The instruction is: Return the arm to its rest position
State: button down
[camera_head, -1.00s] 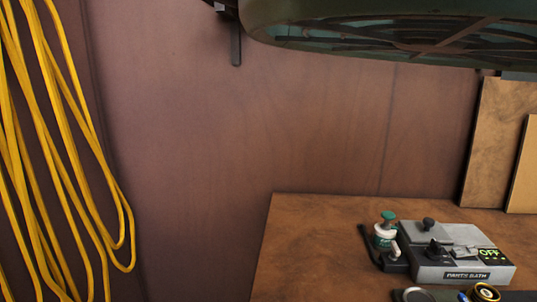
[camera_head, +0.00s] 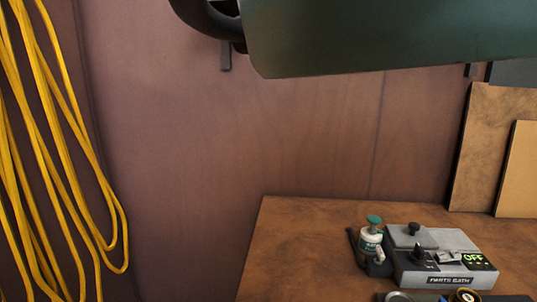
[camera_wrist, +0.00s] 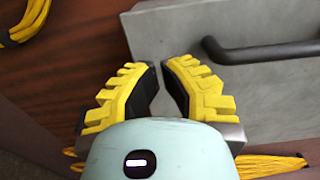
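My gripper (camera_wrist: 161,70) shows in the wrist view. Its two yellow-and-black fingers stand apart with a narrow gap between them, and nothing is held there. Behind the fingers is a grey panel (camera_wrist: 285,90) with a dark bar handle (camera_wrist: 270,52). The fingers do not visibly grip this handle; their distance to it is hard to judge. My gripper is not in the head view. A large dark green body (camera_head: 400,35) hangs across the top of the head view, with a dark curved part (camera_head: 207,18) at its left end.
Yellow cable (camera_head: 75,150) hangs at the left. Boards (camera_head: 480,150) lean at the right. The wall between is clear.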

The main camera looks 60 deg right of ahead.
jog(key=s+a+b, duration=0.2)
jog(key=s+a, duration=0.1)
jog(key=s, duration=0.4)
jog(key=shift+s+r, duration=0.2)
jog(key=shift+s, duration=0.2)
